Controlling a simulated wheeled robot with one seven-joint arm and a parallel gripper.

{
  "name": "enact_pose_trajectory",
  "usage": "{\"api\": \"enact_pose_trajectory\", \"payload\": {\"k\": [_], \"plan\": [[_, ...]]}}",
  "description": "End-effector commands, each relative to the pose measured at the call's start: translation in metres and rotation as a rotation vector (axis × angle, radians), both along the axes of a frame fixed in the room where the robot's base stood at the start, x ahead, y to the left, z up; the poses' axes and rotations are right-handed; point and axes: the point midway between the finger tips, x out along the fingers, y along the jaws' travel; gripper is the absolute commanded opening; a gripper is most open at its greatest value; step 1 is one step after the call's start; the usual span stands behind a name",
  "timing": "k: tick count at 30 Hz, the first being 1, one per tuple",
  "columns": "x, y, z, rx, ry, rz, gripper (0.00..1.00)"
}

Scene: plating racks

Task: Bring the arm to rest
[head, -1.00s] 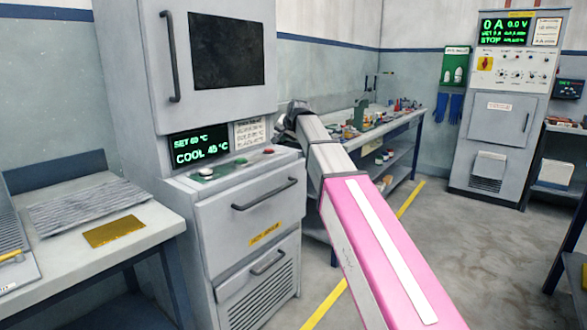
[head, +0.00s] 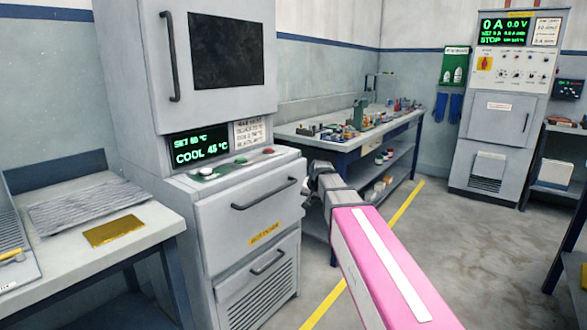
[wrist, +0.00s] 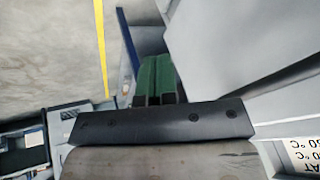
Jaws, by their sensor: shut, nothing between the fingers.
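My arm reaches forward from the lower right of the head view, with a pink and white link nearest and grey links beyond it. Its far end is beside the right side of the oven cabinet (head: 255,200). My gripper's fingers do not show clearly in the head view. In the wrist view my gripper (wrist: 154,62) has two green and black fingers side by side and touching, with nothing held between them. Pale grey panels, like the cabinet's, lie close to the right of the fingers there.
A workbench (head: 345,153) with several small items stands behind the arm. A side table (head: 150,232) with a gold plate (head: 114,231) is at left. A power supply cabinet (head: 499,120) stands at back right. A yellow line (head: 405,212) crosses the open grey floor.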

Motion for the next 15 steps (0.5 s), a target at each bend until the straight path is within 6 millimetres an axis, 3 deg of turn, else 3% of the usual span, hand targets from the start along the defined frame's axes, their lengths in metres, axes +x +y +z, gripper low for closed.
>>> {"api": "enact_pose_trajectory", "payload": {"k": [1,6,15], "plan": [[-0.021,-0.013,-0.024,-0.021,0.032,0.006,0.00],[-0.073,-0.046,-0.088,-0.088,0.128,0.045,0.00],[-0.177,-0.097,-0.179,-0.179,0.304,0.125,0.00]]}}
